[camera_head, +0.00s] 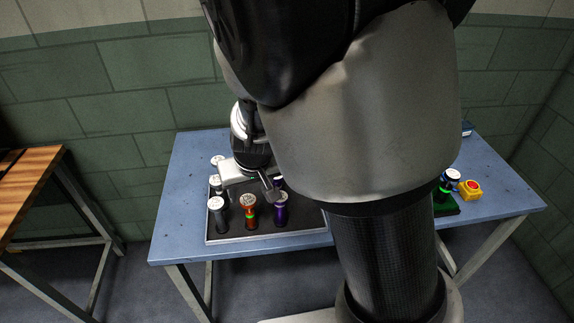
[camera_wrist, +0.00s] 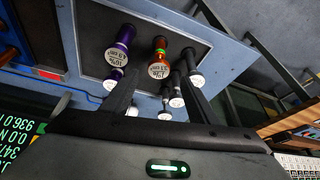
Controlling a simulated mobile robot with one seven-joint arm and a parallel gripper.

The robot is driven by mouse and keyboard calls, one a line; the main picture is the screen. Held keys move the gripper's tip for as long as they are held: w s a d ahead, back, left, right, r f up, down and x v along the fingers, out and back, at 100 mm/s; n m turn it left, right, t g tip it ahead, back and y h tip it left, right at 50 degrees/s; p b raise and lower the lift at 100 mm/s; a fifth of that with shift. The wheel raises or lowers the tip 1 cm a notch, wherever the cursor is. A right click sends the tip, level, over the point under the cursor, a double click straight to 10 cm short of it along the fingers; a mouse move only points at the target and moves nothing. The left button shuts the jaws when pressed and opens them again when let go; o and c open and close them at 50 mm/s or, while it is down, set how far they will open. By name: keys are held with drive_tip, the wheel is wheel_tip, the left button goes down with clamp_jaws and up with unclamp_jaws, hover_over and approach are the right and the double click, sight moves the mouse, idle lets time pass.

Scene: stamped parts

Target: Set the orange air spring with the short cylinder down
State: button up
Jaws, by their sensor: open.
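The orange air spring (camera_head: 250,212), with a pale labelled cap and a green band, stands upright in the front row of the dark tray (camera_head: 236,236). In the wrist view the orange air spring (camera_wrist: 159,58) stands beyond my fingers, apart from them. My gripper (camera_head: 265,188) is over the tray, just behind the orange air spring. In the wrist view my gripper (camera_wrist: 160,80) is open, its two fingers spread. Darker air springs show near and between the fingers, and I see none clearly gripped. My arm hides part of the tray.
A purple air spring (camera_head: 281,209) stands right of the orange one, a grey one (camera_head: 217,214) left. More stand behind. On the blue table (camera_head: 180,220), right of my arm, are a green holder (camera_head: 446,207) and a yellow box with a red button (camera_head: 469,189). A wooden table (camera_head: 28,180) stands left.

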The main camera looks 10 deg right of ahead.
drive_tip(key=s+d+r+m, duration=0.1)
drive_tip(key=s+d+r, duration=0.5)
drive_tip(key=s+r, duration=0.3)
drive_tip(key=s+d+r+m+t+h, duration=0.1)
drive_tip(key=s+d+r, duration=0.6)
drive_tip(key=s+r, duration=0.2)
drive_tip(key=shift+s+d+r, duration=0.25)
drive_tip(key=shift+d+r, duration=0.05)
drive_tip(key=shift+r, duration=0.3)
